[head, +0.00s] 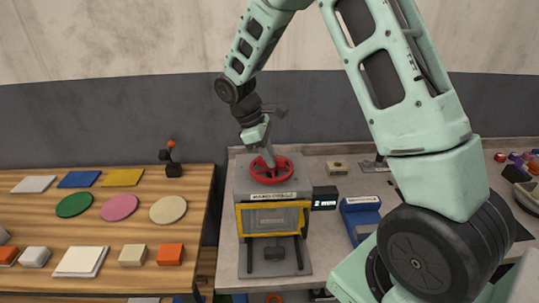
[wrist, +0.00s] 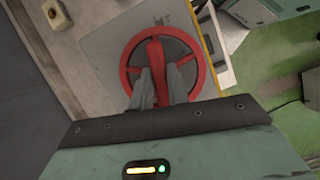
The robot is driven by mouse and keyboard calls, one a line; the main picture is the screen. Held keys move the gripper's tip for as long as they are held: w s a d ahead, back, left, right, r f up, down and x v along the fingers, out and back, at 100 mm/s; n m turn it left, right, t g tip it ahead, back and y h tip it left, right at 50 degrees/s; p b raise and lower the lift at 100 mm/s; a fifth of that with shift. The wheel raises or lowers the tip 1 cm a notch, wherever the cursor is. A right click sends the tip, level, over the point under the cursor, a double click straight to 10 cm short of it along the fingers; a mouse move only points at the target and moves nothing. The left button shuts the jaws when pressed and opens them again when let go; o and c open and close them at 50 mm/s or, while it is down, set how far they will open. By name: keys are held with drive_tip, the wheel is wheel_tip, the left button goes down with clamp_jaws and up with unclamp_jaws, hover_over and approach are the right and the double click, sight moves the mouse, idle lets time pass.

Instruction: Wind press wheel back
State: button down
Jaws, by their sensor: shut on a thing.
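The press wheel (head: 284,178) is a red spoked handwheel lying flat on top of a grey press (head: 243,207) with a yellow-framed front. In the head view my gripper (head: 268,162) reaches down onto the wheel from above. In the wrist view the red wheel (wrist: 197,43) fills the upper middle, and my gripper (wrist: 156,80) has its two grey fingers on either side of one red spoke. The gripper is shut on that spoke. Part of the wheel is hidden behind the fingers in both views.
A small dark display box (head: 324,198) sticks out at the press's right side. A blue device (head: 361,213) stands further right. A wooden table (head: 120,228) with coloured discs and blocks is at the left. A small beige button box (head: 337,168) sits behind, on the grey bench.

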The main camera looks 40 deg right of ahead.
drive_tip(key=shift+r+n+t, duration=0.1)
drive_tip(key=shift+n+t, duration=0.2)
drive_tip(key=shift+n, duration=0.4)
drive_tip(key=c, duration=1.4)
unclamp_jaws()
drive_tip(key=shift+o, duration=0.2)
drive_tip(key=b+v, duration=0.4)
drive_tip(key=v, duration=1.3)
drive_tip(key=shift+a, duration=0.45)
drive_tip(key=shift+s, duration=0.1)
